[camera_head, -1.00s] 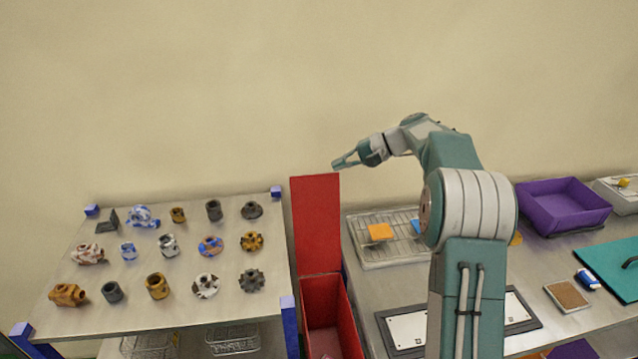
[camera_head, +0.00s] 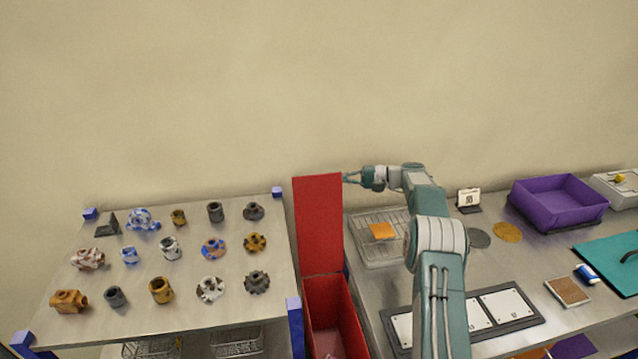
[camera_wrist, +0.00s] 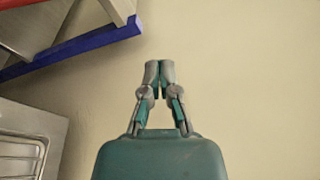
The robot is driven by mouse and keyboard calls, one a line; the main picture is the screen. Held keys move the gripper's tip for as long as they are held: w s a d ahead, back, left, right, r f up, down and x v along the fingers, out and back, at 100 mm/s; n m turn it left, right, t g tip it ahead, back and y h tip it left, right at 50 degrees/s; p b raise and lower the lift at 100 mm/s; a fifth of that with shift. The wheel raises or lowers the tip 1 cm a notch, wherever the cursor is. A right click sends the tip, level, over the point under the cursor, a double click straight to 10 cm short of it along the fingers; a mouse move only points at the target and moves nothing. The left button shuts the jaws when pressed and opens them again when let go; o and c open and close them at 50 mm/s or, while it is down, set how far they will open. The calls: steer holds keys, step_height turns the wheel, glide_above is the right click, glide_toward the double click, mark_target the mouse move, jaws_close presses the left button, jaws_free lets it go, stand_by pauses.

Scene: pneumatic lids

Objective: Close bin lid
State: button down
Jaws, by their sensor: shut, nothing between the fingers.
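The red bin (camera_head: 336,318) stands between the two tables in the head view. Its red lid (camera_head: 319,225) stands upright and open at the back of the bin. My gripper (camera_head: 346,177) is beside the top right corner of the lid, seemingly near or behind its edge; I cannot tell whether they touch. In the wrist view my gripper (camera_wrist: 160,68) is shut with its fingertips together and nothing between them. A red edge (camera_wrist: 18,3) shows in the top left corner there, probably the lid.
On the left, a table (camera_head: 190,295) with blue corner posts holds several machine parts. On the right, a metal table (camera_head: 372,290) holds a wire rack tray (camera_head: 372,255) with an orange block (camera_head: 382,231) and a purple bin (camera_head: 557,203). The wall is close behind.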

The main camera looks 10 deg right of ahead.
steer(key=shift+s+a+r, duration=0.1)
steer(key=shift+s+a, duration=0.2)
steer(key=shift+a, duration=0.8)
steer(key=shift+s+a+r, duration=0.1)
steer(key=shift+s+a, duration=0.15)
steer(key=shift+a, duration=0.9)
steer(key=shift+s+a+r, duration=0.1)
steer(key=shift+s+a, duration=0.2)
steer(key=shift+a, duration=0.8)
steer(key=shift+s, duration=0.15)
steer(key=shift+a, duration=0.35)
steer(key=shift+s+r, duration=0.1)
